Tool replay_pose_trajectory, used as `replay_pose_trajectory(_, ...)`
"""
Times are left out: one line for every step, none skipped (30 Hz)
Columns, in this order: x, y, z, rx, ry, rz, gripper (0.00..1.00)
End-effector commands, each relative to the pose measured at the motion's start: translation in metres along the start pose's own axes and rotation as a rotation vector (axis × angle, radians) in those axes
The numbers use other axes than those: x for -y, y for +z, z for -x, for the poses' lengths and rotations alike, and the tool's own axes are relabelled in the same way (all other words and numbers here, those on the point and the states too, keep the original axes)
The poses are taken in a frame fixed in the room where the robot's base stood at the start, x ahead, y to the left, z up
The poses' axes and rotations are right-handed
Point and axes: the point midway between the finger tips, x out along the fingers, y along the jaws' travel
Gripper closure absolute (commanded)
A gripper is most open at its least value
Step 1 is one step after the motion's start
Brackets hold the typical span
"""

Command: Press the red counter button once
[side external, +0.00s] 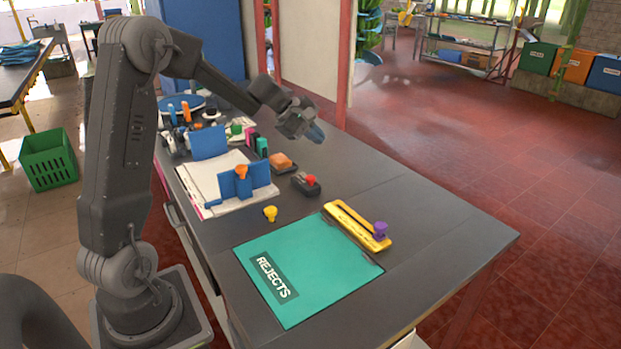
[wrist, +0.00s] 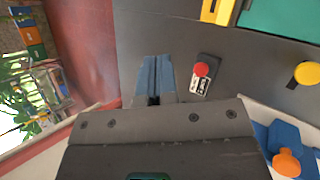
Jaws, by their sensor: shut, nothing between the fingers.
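The red counter button (side external: 311,180) sits on a small dark box on the grey table, in the side view. In the wrist view the red button (wrist: 201,70) is on its dark box, which has a black-and-white counter face (wrist: 200,87). My gripper (side external: 318,135) is in the air above the table's far side in the side view, apart from the button. In the wrist view its blue fingers (wrist: 155,66) are together and empty, to the left of the button. Nothing hides the button in either view.
A yellow knob (side external: 270,212), a blue stand (side external: 243,184), a teal REJECTS mat (side external: 330,276) and a yellow bar with a purple knob (side external: 350,222) are nearby. The table's right front is clear.

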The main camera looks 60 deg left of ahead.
Motion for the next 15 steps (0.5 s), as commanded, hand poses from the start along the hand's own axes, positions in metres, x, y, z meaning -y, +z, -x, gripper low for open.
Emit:
replay_pose_trajectory(-0.002, -0.017, -0.004, -0.001, 0.014, 0.059, 1.0)
replay_pose_trajectory(-0.003, -0.024, -0.006, -0.002, 0.024, 0.086, 1.0)
replay_pose_trajectory(-0.004, -0.032, -0.007, -0.002, 0.034, 0.115, 1.0)
replay_pose_trajectory(-0.005, -0.037, -0.009, -0.002, 0.041, 0.136, 1.0)
replay_pose_trajectory(-0.006, -0.041, -0.009, -0.002, 0.046, 0.153, 1.0)
replay_pose_trajectory(-0.006, -0.045, -0.01, -0.003, 0.052, 0.169, 1.0)
replay_pose_trajectory(-0.007, -0.048, -0.011, -0.003, 0.056, 0.178, 1.0)
replay_pose_trajectory(-0.007, -0.05, -0.011, -0.003, 0.058, 0.186, 1.0)
replay_pose_trajectory(-0.007, -0.051, -0.011, -0.003, 0.06, 0.192, 1.0)
replay_pose_trajectory(-0.007, -0.052, -0.011, -0.003, 0.061, 0.194, 1.0)
replay_pose_trajectory(-0.007, -0.052, -0.011, -0.003, 0.062, 0.195, 1.0)
replay_pose_trajectory(-0.007, -0.052, -0.011, -0.003, 0.062, 0.195, 1.0)
replay_pose_trajectory(-0.007, -0.052, -0.011, -0.003, 0.062, 0.194, 1.0)
replay_pose_trajectory(-0.007, -0.052, -0.011, -0.003, 0.061, 0.194, 1.0)
replay_pose_trajectory(-0.007, -0.051, -0.011, -0.003, 0.061, 0.193, 1.0)
